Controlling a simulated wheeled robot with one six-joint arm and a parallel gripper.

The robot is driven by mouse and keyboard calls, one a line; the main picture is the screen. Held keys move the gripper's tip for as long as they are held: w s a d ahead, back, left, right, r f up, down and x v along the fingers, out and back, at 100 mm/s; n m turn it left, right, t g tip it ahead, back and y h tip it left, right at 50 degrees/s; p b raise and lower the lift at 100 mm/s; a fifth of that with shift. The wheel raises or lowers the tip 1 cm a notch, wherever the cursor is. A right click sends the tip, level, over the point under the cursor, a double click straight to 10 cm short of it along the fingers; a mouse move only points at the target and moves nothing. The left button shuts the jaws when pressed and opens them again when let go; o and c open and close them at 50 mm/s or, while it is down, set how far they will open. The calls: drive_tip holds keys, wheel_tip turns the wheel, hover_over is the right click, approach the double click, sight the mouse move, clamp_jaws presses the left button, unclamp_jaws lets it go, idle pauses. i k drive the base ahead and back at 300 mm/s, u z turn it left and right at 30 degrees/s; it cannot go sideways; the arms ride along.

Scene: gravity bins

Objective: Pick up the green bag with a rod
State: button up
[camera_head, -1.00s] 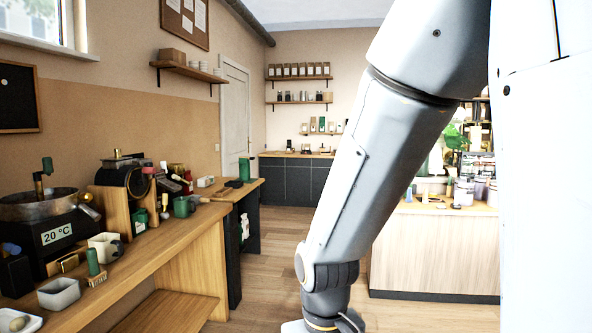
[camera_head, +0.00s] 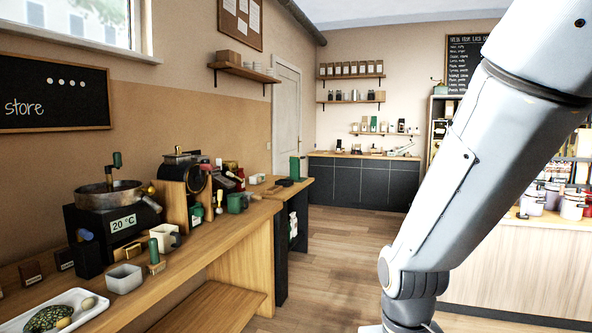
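I cannot make out a rod on any green bag. A green upright pack (camera_head: 298,167) stands on the far end of the left-hand bench. A green and white bag-like thing (camera_head: 293,225) shows below that end of the bench. A small green bag-like pack (camera_head: 373,124) stands on the lowest shelf of the back wall. My gripper is out of view below, far from all of these.
The long wooden bench (camera_head: 190,262) on the left holds a roaster pan machine (camera_head: 109,215), a white cup (camera_head: 124,279) and a tray (camera_head: 92,306) at the near end. A light wood counter (camera_head: 505,268) stands at right. Open floor (camera_head: 335,255) lies between them.

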sight(294, 162)
drive_tip(key=z, duration=0.2)
drive_tip(key=i, duration=1.45)
drive_tip(key=z, duration=0.45)
drive_tip(key=i, duration=3.6)
drive_tip(key=u, duration=0.5)
drive_tip(key=i, duration=1.9)
drive_tip(key=u, duration=0.35)
